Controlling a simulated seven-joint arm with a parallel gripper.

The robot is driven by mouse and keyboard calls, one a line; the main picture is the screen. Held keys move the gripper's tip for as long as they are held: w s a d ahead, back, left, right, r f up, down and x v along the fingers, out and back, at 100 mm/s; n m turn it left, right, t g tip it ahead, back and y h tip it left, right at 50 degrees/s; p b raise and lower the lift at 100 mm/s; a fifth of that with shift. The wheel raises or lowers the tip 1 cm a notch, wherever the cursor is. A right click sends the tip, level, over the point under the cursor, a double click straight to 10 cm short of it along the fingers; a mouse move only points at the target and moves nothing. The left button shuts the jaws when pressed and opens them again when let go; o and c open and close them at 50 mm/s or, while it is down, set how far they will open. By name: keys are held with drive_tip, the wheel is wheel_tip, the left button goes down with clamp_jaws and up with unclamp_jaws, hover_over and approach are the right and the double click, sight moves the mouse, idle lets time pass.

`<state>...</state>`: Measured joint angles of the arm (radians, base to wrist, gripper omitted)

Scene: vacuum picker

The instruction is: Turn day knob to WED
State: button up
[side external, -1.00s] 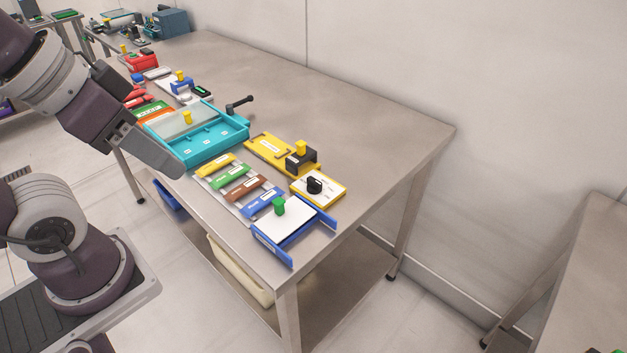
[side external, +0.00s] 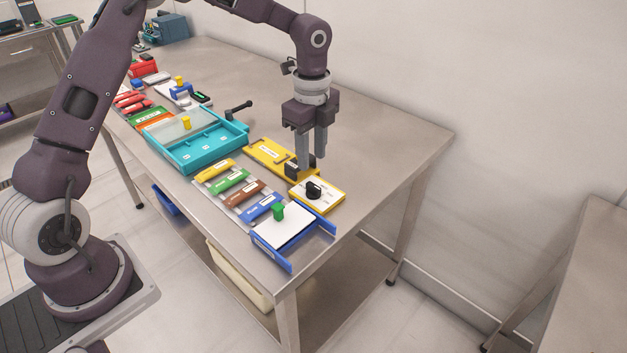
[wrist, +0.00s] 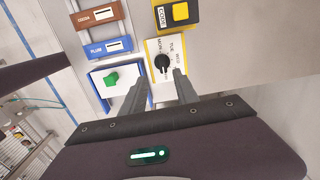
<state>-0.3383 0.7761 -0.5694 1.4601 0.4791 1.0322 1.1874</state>
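The day knob (side external: 314,189) is a black knob on a white panel with a yellow base (side external: 331,206). In the wrist view the knob (wrist: 162,64) sits near the top centre, with MON, TUE and WED printed around it. I cannot tell for sure which label it points to. My gripper (side external: 312,161) points down above the table, just behind the knob in the side view. In the wrist view its two fingers (wrist: 159,78) are apart, with the knob seen beyond and between their tips. Nothing is held.
A yellow unit with a black block (side external: 262,148) stands close beside the panel. A blue tray with a green knob (side external: 278,211) is in front. Coloured labelled drawers (side external: 230,180) and a teal box (side external: 212,145) lie to the left. The table's right side (side external: 390,145) is clear.

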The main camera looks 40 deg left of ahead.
sight(313, 185)
drive_tip(key=f, duration=0.8)
drive_tip(key=shift+w+f, duration=0.2)
drive_tip(key=shift+w, duration=0.1)
clamp_jaws()
